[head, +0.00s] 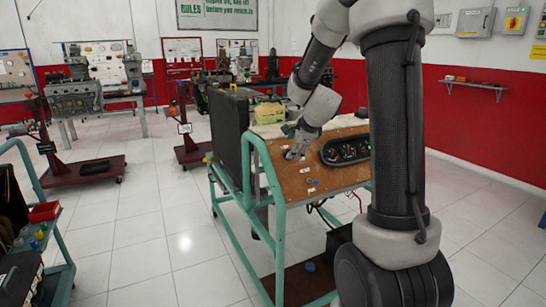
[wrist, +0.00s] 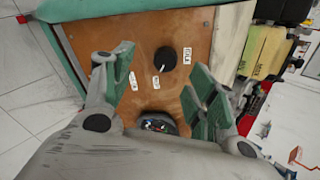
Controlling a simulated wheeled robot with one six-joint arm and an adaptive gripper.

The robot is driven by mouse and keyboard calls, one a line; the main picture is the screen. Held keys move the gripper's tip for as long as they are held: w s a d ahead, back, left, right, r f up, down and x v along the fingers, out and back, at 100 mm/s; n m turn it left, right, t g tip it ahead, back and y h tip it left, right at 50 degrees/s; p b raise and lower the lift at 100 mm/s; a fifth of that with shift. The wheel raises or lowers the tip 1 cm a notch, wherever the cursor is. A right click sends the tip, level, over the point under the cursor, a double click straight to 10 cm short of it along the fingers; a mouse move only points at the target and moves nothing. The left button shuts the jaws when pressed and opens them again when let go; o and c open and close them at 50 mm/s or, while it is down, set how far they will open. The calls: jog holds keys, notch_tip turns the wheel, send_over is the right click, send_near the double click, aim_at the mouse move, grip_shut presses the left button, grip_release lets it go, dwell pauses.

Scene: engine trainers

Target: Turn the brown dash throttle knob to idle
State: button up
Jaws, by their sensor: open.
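A round, dark, nearly black knob (wrist: 167,58) with a white pointer line sits on the brown dash panel (wrist: 80,35) in the wrist view. No brown knob stands out from the panel. In the head view my gripper (head: 296,152) hangs over the panel's left part and hides what lies beneath.
A black gauge cluster (head: 347,149) is on the panel right of my gripper. A tall black radiator-like block (head: 230,131) stands left of it. The green tube frame (head: 262,165) edges the stand. A yellow-green box (head: 268,112) sits behind. Open tiled floor (head: 150,240) lies left.

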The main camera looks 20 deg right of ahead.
jog(key=shift+m, duration=0.9)
jog(key=x, duration=0.5)
jog(key=d+x, duration=0.1)
jog(key=x, duration=0.2)
jog(key=shift+w+r, duration=0.25)
jog(key=shift+r, duration=0.1)
jog(key=c, duration=1.1)
jog(key=shift+o, duration=0.2)
